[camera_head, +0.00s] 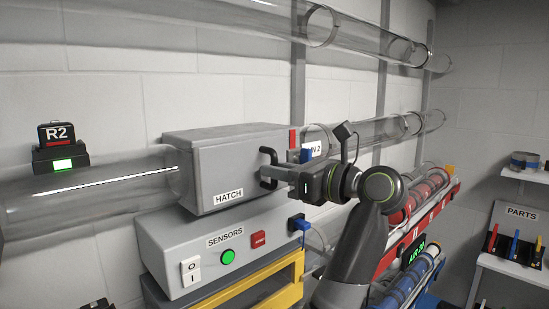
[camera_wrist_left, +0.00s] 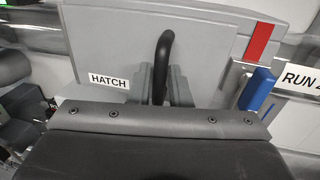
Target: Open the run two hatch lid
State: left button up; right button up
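The run two hatch (camera_head: 228,165) is a grey box on the clear tube, labelled HATCH; its lid looks closed. A black bar handle (camera_head: 267,155) stands out at its right end. In the left wrist view the handle (camera_wrist_left: 165,55) rises between the two grey fingers of my left gripper (camera_wrist_left: 162,88). The fingers sit close on either side of the bar and appear shut on it. In the head view my left gripper (camera_head: 283,175) is at the handle, partly hiding it. My right gripper is not in view.
Below the hatch is a grey SENSORS box (camera_head: 225,245) with a green button and a red button. A blue-handled latch (camera_wrist_left: 256,88) and a RUN 2 label (camera_wrist_left: 299,76) are right of the handle. An R2 indicator (camera_head: 60,150) glows green. A PARTS shelf (camera_head: 515,265) stands at right.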

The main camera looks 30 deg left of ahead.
pick_arm(q)
jog(key=shift+w+a, duration=0.1)
jog(key=shift+a, duration=0.45)
jog(key=shift+d, duration=0.1)
grip_shut()
